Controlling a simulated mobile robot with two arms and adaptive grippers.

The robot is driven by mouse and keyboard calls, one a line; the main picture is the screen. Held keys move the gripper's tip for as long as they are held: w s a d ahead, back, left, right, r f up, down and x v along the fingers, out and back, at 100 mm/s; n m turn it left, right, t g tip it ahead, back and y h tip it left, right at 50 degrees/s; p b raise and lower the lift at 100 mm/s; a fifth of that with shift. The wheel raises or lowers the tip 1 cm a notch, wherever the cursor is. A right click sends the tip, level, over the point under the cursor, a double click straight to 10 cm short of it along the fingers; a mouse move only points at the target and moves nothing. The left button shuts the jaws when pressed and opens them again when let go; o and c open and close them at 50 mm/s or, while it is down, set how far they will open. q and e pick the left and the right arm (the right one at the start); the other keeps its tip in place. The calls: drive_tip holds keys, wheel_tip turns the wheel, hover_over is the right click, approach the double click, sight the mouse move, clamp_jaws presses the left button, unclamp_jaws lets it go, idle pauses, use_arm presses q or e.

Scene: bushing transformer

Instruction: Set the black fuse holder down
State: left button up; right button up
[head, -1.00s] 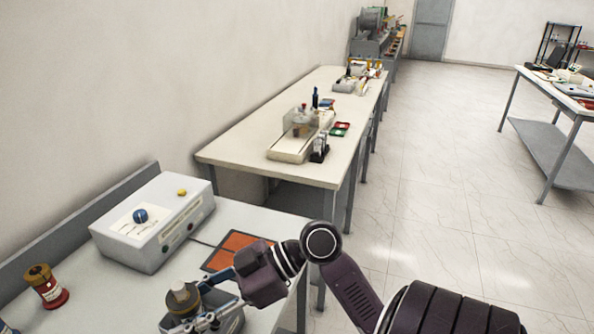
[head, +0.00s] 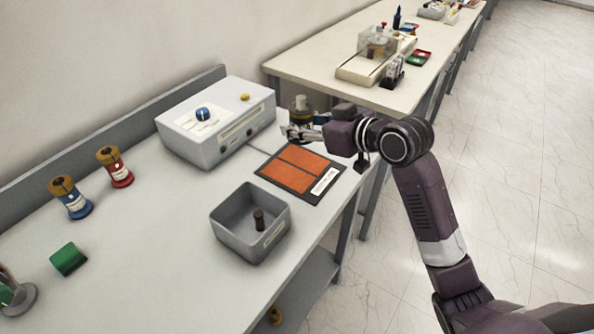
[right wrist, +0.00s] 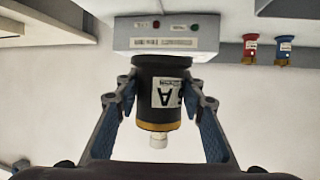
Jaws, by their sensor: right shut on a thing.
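The black fuse holder (right wrist: 160,88) has a white label with an "A", a brass-coloured band and a pale tip. My right gripper (right wrist: 160,103) is shut on it, one finger on each side. In the head view the fuse holder (head: 301,106) shows partly, upright in my right gripper (head: 297,132), near the bench's far right edge. It appears raised, beyond the orange two-panel pad (head: 299,157) and right of the white test box (head: 216,137). The gripper hides its lower part.
A grey bin (head: 223,231) with a small dark cylinder (head: 259,219) stands before the pad. Blue (head: 73,201) and red (head: 119,173) holders and a green block (head: 68,259) are at left. The bench (head: 150,255) is clear between them. A second table (head: 300,72) stands behind.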

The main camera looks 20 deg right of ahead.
wheel_tip(320, 180, up, 4)
drive_tip(key=m+h, duration=0.2)
hover_over(296, 167)
drive_tip(key=shift+t, duration=0.5)
wheel_tip(296, 167, down, 20)
drive_tip(key=shift+w+r, duration=0.1)
drive_tip(key=shift+r, duration=0.1)
drive_tip(key=o, duration=1.4)
drive_tip(key=shift+f, duration=0.15)
drive_tip(key=shift+c, duration=0.2)
drive_tip(key=v, duration=1.2)
drive_tip(key=shift+a+r, duration=0.15)
drive_tip(key=shift+r, duration=0.1)
